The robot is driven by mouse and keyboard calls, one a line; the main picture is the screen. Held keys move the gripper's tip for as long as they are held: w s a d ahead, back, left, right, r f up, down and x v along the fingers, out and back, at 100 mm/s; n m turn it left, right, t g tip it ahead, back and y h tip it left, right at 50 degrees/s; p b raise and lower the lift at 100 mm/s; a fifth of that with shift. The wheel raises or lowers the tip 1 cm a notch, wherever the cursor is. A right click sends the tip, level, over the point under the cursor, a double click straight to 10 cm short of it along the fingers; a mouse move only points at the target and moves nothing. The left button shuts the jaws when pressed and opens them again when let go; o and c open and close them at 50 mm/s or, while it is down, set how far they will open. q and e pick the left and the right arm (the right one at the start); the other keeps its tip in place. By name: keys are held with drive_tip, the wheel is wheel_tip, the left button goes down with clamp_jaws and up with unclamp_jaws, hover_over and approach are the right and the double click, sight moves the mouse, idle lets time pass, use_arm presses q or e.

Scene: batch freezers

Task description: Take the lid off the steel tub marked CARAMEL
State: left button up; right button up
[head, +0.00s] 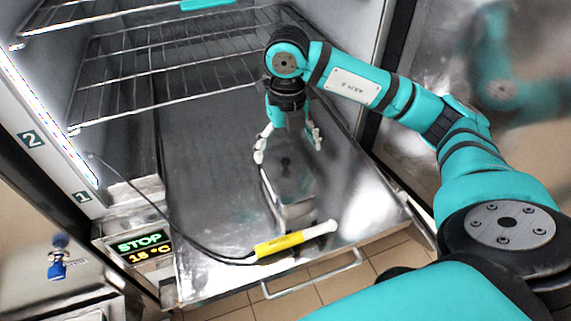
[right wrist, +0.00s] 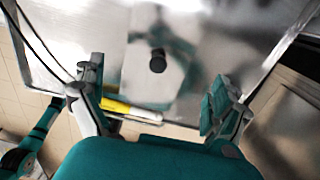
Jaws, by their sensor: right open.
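A steel tub (head: 297,212) stands on the pulled-out steel shelf, with a flat shiny lid (head: 291,184) on top. No CARAMEL marking is readable in either view. The lid has a black knob (right wrist: 157,61), seen from above in the right wrist view, and it shows dark in the head view (head: 286,162). My right gripper (head: 289,148) is open and empty, pointing down over the lid, with its fingers spread on either side of the knob. The fingers also show in the right wrist view (right wrist: 156,88), apart from the knob. My left gripper is not in view.
A yellow-handled probe (head: 280,244) on a black cable lies at the front of the steel shelf (head: 205,200). Wire racks (head: 165,75) hang above and behind. A lit display (head: 140,248) reads STOP and 15 °C. The freezer door (head: 430,60) stands open at right.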

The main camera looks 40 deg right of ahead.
sight(285, 161)
wheel_tip(285, 161, down, 4)
drive_tip(key=shift+w+a+r+p, duration=0.1)
drive_tip(key=shift+r+p, duration=0.05)
drive_tip(key=shift+p, duration=0.7)
drive_tip(key=shift+f, duration=0.4)
drive_tip(key=shift+a, duration=0.1)
clamp_jaws()
